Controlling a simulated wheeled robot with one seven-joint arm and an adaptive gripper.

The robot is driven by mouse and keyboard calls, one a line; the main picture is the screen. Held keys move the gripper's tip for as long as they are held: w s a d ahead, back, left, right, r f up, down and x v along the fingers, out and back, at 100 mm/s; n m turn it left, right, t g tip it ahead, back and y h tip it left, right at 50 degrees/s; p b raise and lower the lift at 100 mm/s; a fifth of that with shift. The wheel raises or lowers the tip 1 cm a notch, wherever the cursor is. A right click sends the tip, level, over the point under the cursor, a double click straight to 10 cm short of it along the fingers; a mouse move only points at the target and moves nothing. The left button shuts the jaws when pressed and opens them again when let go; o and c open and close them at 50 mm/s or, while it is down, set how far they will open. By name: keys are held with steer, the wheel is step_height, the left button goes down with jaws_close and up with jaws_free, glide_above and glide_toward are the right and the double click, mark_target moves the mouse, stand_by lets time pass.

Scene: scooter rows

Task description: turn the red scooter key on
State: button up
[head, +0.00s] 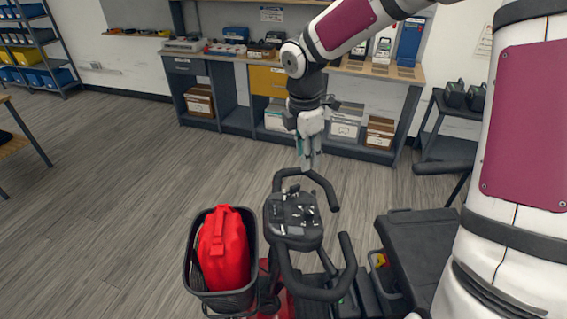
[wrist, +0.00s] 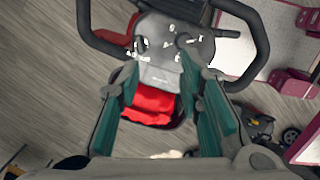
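The scooter's dark control console (head: 293,218) sits between black loop handlebars (head: 335,290), with small knobs and pale markings on top. A small dark upright piece stands on its right side; I cannot tell whether it is the key. In the wrist view the console (wrist: 172,62) lies beyond my fingertips, with small dark parts on its face. The key's position cannot be made out. A little red scooter body (head: 272,303) shows below the console. My gripper (head: 309,160) is above and behind the console, pointing down. Its teal-padded fingers (wrist: 160,75) are apart, with nothing held between them.
A workbench (head: 345,70) with boxes lines the back wall.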

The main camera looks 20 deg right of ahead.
mark_target(295, 186)
steer(key=w+f, duration=0.1)
steer(key=f, duration=0.4)
steer(key=w+f+n, duration=0.1)
steer(key=w+f, duration=0.1)
steer(key=f, duration=0.3)
steer(key=w+f+n+y, duration=0.1)
steer(key=f, duration=0.4)
steer(key=shift+w+a+f+p, duration=0.1)
steer(key=shift+w+a+p, duration=0.05)
steer(key=shift+a+p, duration=0.25)
jaws_close()
